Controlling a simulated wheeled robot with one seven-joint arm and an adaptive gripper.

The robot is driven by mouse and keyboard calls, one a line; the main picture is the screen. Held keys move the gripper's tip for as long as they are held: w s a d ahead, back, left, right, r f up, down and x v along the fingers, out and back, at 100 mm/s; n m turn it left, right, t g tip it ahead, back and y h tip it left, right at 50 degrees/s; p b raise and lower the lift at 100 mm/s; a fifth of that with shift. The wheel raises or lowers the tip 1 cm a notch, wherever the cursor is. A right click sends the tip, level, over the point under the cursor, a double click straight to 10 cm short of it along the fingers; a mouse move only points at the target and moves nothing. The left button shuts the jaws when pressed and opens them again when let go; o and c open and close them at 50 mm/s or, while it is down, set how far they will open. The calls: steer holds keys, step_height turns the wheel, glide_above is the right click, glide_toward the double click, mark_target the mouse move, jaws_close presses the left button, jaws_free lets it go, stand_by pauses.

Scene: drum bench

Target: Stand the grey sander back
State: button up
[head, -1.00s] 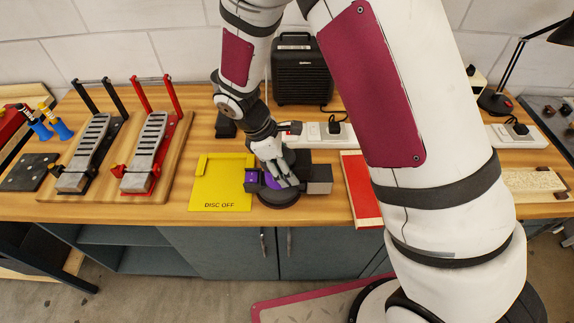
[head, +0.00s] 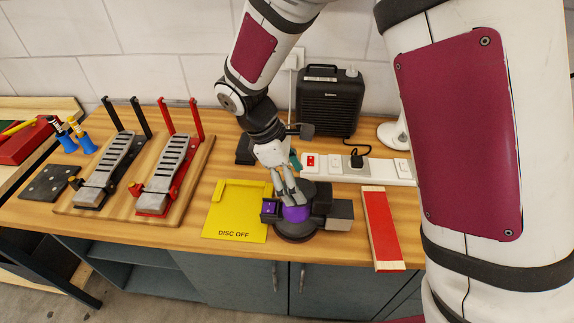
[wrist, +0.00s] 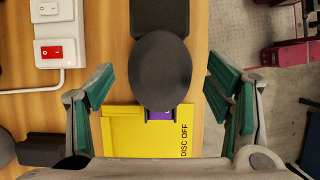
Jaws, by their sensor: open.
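The sander (head: 317,208) is dark with a purple dome, a purple part at its left end and a grey box at its right end. It stands on the wooden bench at the right edge of a yellow plate (head: 236,222) marked DISC OFF. In the wrist view, its round dark top (wrist: 160,70) covers part of the plate's edge (wrist: 125,135); I cannot tell whether they touch. My gripper (head: 288,190) is over the sander, pointing down. In the wrist view, its green-padded fingers (wrist: 160,88) are spread, one on each side of the round top, with gaps.
A power strip (head: 350,166) and a black heater-like box (head: 331,100) stand behind. A red board with wooden ends (head: 382,228) lies to the right. The bench's front edge is close to the sander.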

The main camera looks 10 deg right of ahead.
steer(key=v, duration=0.4)
steer(key=shift+a+r+b, duration=0.1)
steer(key=shift+r+b, duration=0.15)
steer(key=shift+b, duration=0.1)
steer(key=shift+r, duration=0.25)
steer(key=s+d+r+m+t+y, duration=0.4)
steer(key=s+d+r+m+t, duration=0.2)
steer(key=s+d+r+m, duration=0.8)
steer(key=shift+s+r+m+y, duration=0.3)
steer(key=shift+s+r+m, duration=0.65)
steer(key=shift+r, duration=0.45)
steer(key=shift+d, duration=0.1)
